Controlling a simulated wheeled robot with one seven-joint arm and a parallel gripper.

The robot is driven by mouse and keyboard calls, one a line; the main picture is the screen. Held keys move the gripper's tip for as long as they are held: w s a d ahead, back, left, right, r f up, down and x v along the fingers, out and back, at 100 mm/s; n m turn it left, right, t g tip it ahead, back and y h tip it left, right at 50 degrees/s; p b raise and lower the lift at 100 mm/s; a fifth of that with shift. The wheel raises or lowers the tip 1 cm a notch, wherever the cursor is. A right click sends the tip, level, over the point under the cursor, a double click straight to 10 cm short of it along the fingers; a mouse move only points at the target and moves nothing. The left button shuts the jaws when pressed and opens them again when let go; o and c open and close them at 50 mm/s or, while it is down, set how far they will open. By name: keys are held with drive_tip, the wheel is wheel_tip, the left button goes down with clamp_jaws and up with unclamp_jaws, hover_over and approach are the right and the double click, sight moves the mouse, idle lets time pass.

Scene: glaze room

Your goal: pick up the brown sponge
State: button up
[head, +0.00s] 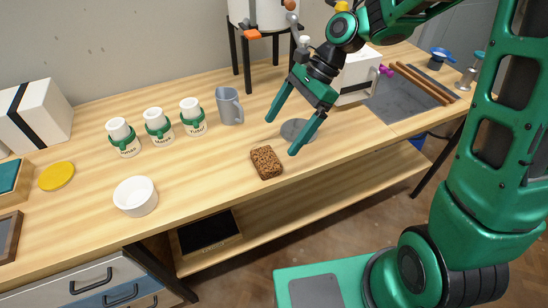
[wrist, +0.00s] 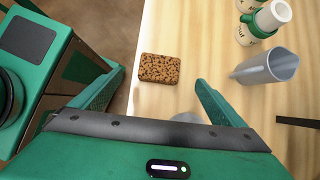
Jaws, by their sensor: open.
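The brown sponge (head: 266,162) is a small speckled block lying on the wooden table near its front edge. In the wrist view the sponge (wrist: 160,69) lies beyond my fingertips, between the lines of the two fingers. My gripper (head: 281,136) is green and open, with nothing between its fingers. In the head view its fingertips appear just above and to the right of the sponge, apart from it. The wrist view shows both fingers of my gripper (wrist: 160,75) spread wide.
A grey mug (head: 229,106) and several white jars with green bands (head: 159,127) stand behind the sponge. A white bowl (head: 135,196) is to the left. A grey disc (head: 298,131) lies under my gripper. The table (head: 210,180) is clear between bowl and sponge.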

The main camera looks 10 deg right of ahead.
sight(264, 158)
drive_tip(key=x, duration=1)
drive_tip(key=shift+f, duration=0.45)
drive_tip(key=c, duration=1.2)
drive_tip(key=shift+r, duration=0.1)
drive_tip(key=shift+r, duration=0.45)
wheel_tip(264, 158, up, 3)
drive_tip(key=shift+w+f, duration=0.1)
drive_tip(key=shift+f, duration=0.05)
drive_tip(key=s+a+r, duration=0.7)
drive_tip(key=s+a, duration=0.1)
drive_tip(key=shift+s, duration=0.35)
drive_tip(key=shift+d+r, duration=0.1)
drive_tip(key=shift+r, duration=0.05)
